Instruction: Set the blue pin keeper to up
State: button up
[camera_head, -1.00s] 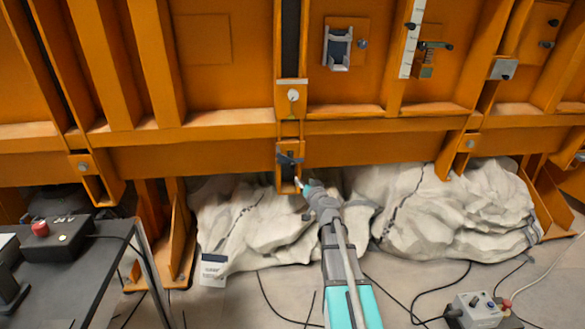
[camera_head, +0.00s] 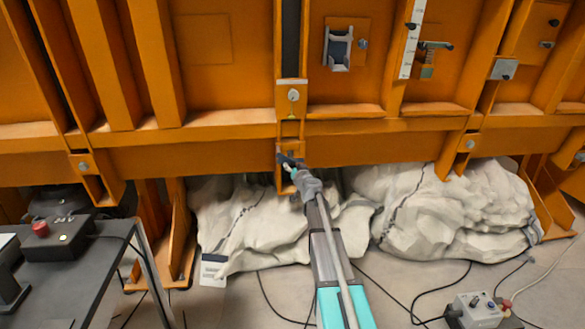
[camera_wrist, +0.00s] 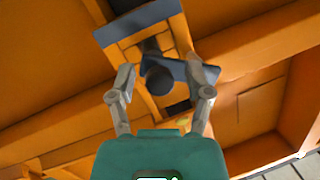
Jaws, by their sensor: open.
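The blue pin keeper (camera_wrist: 183,69) is a dark blue-grey bar on a narrow orange bracket below the sandbed frame. In the wrist view a round dark knob (camera_wrist: 160,80) stands out in front of it, and the bar reaches right toward my right finger. My gripper (camera_wrist: 160,82) is open, with one finger on each side of the knob. Whether a finger touches the bar I cannot tell. In the head view my gripper (camera_head: 287,162) is at the bracket and hides most of the keeper.
A dark blue plate (camera_wrist: 140,22) crosses the bracket beyond the keeper in the wrist view. White draped sacks (camera_head: 250,225) lie below the orange beam (camera_head: 400,152). A dark table (camera_head: 85,265) stands at left, and a control box (camera_head: 478,310) and cables lie on the floor.

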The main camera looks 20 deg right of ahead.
jog(key=shift+w, duration=0.15)
jog(key=shift+w+a, duration=0.1)
grip_shut()
dwell(0.3)
